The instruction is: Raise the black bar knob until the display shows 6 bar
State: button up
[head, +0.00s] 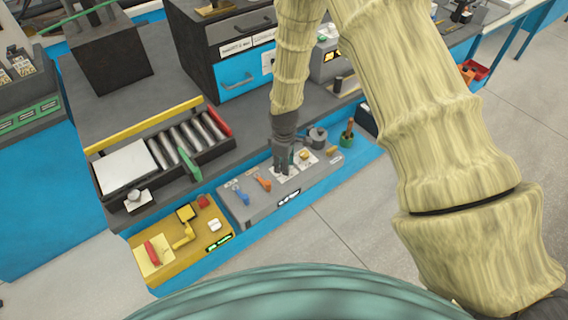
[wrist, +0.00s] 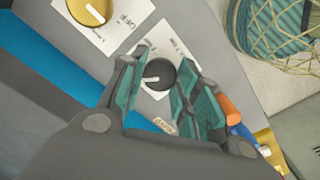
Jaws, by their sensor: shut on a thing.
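The black knob (wrist: 159,74) has a white pointer line and sits on a white plate with print around it. It shows in the wrist view between the two teal-padded fingers of my gripper (wrist: 164,66), which is shut on it. In the head view my gripper (head: 284,166) reaches down onto the grey panel (head: 238,210) and hides most of the knob. A small dark display (head: 289,195) with pale characters is on the panel's front; I cannot read its value.
A yellow knob (wrist: 88,10) on a white plate is close beside the black one. An orange lever (head: 263,184) and a blue lever (head: 242,197) stand left of my gripper. A yellow panel (head: 168,265) and a roller tray (head: 185,150) are further left.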

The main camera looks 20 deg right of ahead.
jog(key=m+b, duration=0.1)
jog(key=m, duration=0.4)
jog(key=shift+m+b, duration=0.3)
jog(key=shift+m, duration=0.1)
jog(key=m, duration=0.4)
jog(key=shift+w+m+b, duration=0.1)
jog(key=shift+m+b, duration=0.25)
jog(key=shift+m, duration=0.05)
jog(key=o, duration=1.1)
jog(key=shift+c, duration=0.2)
jog(key=shift+r, duration=0.1)
notch_tip(320, 180, up, 12)
